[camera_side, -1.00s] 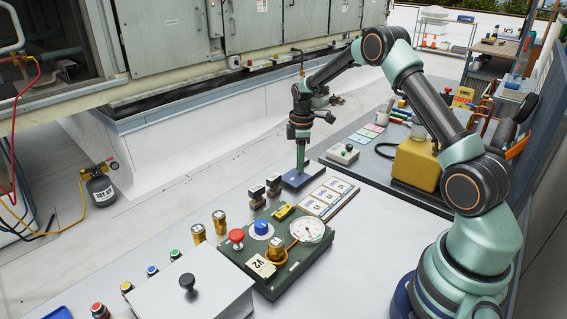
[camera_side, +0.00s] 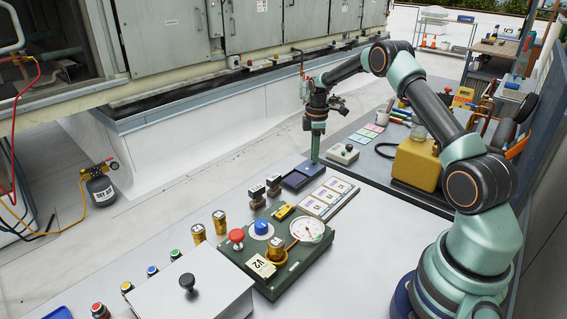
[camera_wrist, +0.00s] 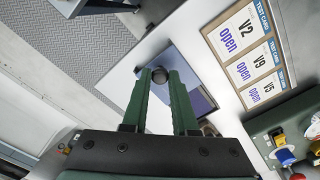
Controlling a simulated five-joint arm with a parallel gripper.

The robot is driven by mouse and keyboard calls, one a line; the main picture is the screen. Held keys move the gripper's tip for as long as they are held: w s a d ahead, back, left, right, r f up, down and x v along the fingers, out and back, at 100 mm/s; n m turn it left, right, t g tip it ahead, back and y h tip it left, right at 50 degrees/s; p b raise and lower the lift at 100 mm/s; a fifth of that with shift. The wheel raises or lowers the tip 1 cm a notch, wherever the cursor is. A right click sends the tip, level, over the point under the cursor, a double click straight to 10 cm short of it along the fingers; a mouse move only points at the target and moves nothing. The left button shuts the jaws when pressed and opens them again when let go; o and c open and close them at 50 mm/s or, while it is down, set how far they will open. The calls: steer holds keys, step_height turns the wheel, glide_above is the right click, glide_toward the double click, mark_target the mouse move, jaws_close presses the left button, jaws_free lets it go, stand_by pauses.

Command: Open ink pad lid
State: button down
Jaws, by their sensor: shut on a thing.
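The blue ink pad (camera_side: 297,180) lies on the pale worktop in the side view, its dark recessed inside now showing. My gripper (camera_side: 316,160) is at the pad's far right edge, fingers pointing down. A pale bluish panel (camera_wrist: 180,55), which looks like the lid, lies behind the knob. A darker blue-purple part of the pad (camera_wrist: 199,101) shows beside the right finger. The lid's exact tilt is hard to tell, and the fingers hide part of it.
Test cards (camera_side: 328,197) lie next to the pad, with two stamps (camera_side: 266,190) on its left. A grey box with a button (camera_side: 343,153) stands close to the right of my gripper. A green gauge panel (camera_side: 277,245) is nearer the camera.

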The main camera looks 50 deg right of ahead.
steer(key=c, duration=0.7)
jaws_free()
step_height(320, 180, up, 12)
steer(key=shift+r, duration=0.1)
